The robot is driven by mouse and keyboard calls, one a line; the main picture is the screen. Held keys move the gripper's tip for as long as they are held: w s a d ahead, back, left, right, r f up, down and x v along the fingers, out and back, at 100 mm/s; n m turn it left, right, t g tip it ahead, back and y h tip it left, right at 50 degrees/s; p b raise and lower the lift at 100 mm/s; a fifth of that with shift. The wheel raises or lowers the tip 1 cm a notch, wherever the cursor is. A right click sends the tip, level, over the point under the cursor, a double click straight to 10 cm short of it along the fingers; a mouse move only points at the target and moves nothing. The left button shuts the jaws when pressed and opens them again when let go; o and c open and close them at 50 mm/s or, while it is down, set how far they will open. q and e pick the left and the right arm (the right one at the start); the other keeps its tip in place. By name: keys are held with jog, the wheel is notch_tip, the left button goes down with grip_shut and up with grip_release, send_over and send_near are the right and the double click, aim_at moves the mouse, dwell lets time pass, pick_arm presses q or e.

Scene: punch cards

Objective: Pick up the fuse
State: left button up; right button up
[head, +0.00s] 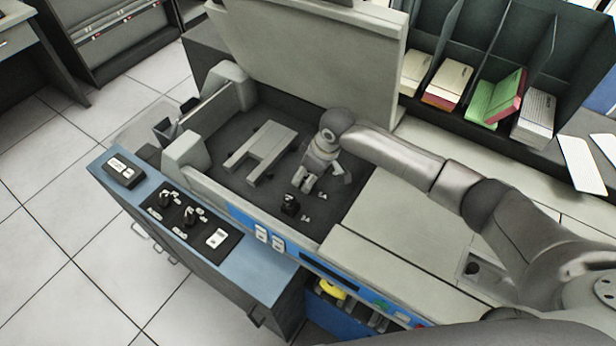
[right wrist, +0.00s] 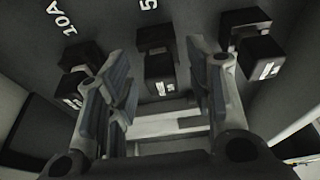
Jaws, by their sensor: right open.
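In the right wrist view, three black fuse-like blocks sit in a row on a dark panel: a left one (right wrist: 76,74) by a "10A" mark, a middle one (right wrist: 159,72) by a mark starting with "5", and a right one (right wrist: 252,50). Each has a small white label. My right gripper (right wrist: 161,58) is open, its fingers on either side of the middle block with visible gaps. In the head view my right gripper (head: 322,184) reaches down into the open machine bay, beside one black block (head: 290,206); the others are hidden or too small to tell.
The bay has a dark floor (head: 225,165) with a grey raised piece (head: 262,147) left of the gripper. An open lid (head: 310,55) stands behind. A blue control panel (head: 240,262) borders the front. A card rack (head: 450,45) is at back right.

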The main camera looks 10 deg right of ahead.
jog(key=c, duration=1)
jog(key=shift+r, duration=0.45)
notch_tip(320, 180, up, 2)
jog(key=shift+a+r+b, duration=0.1)
jog(key=shift+r+b, duration=0.1)
jog(key=shift+b, duration=0.5)
jog(key=s+a+r+b, duration=0.1)
jog(key=s+a+r, duration=0.6)
jog(key=s, duration=0.5)
notch_tip(320, 180, up, 3)
jog(key=shift+f+b, duration=0.1)
jog(key=shift+b, duration=0.3)
